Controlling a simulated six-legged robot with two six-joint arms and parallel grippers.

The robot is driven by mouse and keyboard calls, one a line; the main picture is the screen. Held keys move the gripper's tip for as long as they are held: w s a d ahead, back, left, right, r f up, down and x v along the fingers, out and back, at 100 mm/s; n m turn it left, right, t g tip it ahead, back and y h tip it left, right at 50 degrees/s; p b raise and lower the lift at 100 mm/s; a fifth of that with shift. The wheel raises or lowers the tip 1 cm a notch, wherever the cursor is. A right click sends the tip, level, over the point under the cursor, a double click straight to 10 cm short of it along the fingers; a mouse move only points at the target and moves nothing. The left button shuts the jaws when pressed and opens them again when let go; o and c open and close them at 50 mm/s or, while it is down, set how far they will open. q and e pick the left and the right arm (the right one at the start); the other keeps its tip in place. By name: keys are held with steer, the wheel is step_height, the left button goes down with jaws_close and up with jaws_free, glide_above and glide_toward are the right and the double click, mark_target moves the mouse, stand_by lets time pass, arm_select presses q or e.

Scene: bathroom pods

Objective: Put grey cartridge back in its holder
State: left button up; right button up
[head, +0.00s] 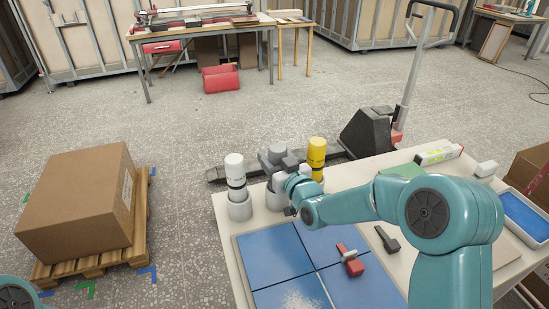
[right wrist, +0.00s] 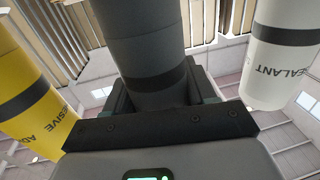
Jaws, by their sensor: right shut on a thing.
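The grey cartridge (head: 271,156) stands roughly upright at the table's far left, between a white cartridge (head: 235,170) and a yellow cartridge (head: 317,152). My right gripper (head: 279,166) is shut around it. In the right wrist view the grey cartridge (right wrist: 145,45) rises between the fingers, with yellow "ADHESIVE" at left and white "SEALANT" at right. A grey cup holder (head: 274,199) shows below the grey cartridge. My gripper hides the cartridge's lower part, so I cannot tell whether it is inside the holder. My left gripper is out of view.
The white cartridge sits in its own cup (head: 239,208). Blue tiles (head: 275,260) fill the near table, with a red-handled tool (head: 350,260) on them and a dark tool (head: 388,239) beside. A boxed pallet (head: 75,205) stands left; a pallet jack (head: 368,132) is behind.

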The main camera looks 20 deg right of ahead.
mark_target(274, 144)
steer(key=shift+f, duration=0.2)
steer(key=o, duration=1.7)
steer(key=shift+f, duration=0.1)
steer(key=shift+r+p, duration=0.35)
steer(key=shift+r, duration=2.75)
